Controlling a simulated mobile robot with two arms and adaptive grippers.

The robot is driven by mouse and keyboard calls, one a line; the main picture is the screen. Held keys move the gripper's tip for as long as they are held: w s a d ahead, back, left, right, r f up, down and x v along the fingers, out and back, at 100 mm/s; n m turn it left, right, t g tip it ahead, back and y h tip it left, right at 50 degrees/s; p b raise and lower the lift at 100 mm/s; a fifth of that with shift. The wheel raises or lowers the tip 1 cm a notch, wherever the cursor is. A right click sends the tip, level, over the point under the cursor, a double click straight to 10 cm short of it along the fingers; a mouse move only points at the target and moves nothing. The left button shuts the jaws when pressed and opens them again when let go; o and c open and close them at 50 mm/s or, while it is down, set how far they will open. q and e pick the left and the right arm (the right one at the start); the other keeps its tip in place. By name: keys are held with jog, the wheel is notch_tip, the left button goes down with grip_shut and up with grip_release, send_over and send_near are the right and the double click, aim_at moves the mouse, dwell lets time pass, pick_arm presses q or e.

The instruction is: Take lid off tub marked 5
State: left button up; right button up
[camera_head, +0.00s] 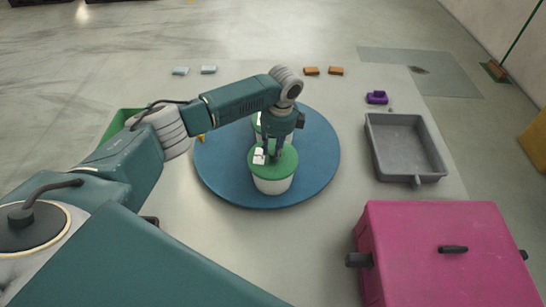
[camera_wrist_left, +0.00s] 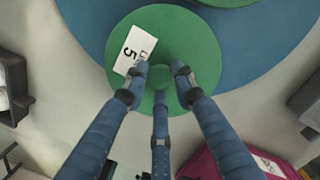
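The tub marked 5 (camera_head: 272,185) is white and stands upright on a round blue turntable (camera_head: 318,175). Its round green lid (camera_head: 285,165) is on it. In the left wrist view the lid (camera_wrist_left: 190,35) carries a white label (camera_wrist_left: 135,49) reading 5 and a small green knob (camera_wrist_left: 160,77) at its middle. My left gripper (camera_head: 278,148) points down over this lid. In the left wrist view its three fingers (camera_wrist_left: 160,80) are spread around the knob, with gaps visible between tips and knob. Their height above the lid is hard to tell. My right gripper is not in view.
Another green-lidded tub (camera_head: 257,122) stands behind, partly hidden by my left arm. A grey tray (camera_head: 443,172) and a magenta box (camera_head: 410,225) lie to the right. A green container (camera_head: 118,122) is at left. Small orange (camera_head: 312,71), light-blue (camera_head: 208,70) and purple (camera_head: 377,97) pieces lie at the back.

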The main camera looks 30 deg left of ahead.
pick_arm(q)
grip_shut()
jog(key=shift+r, duration=0.15)
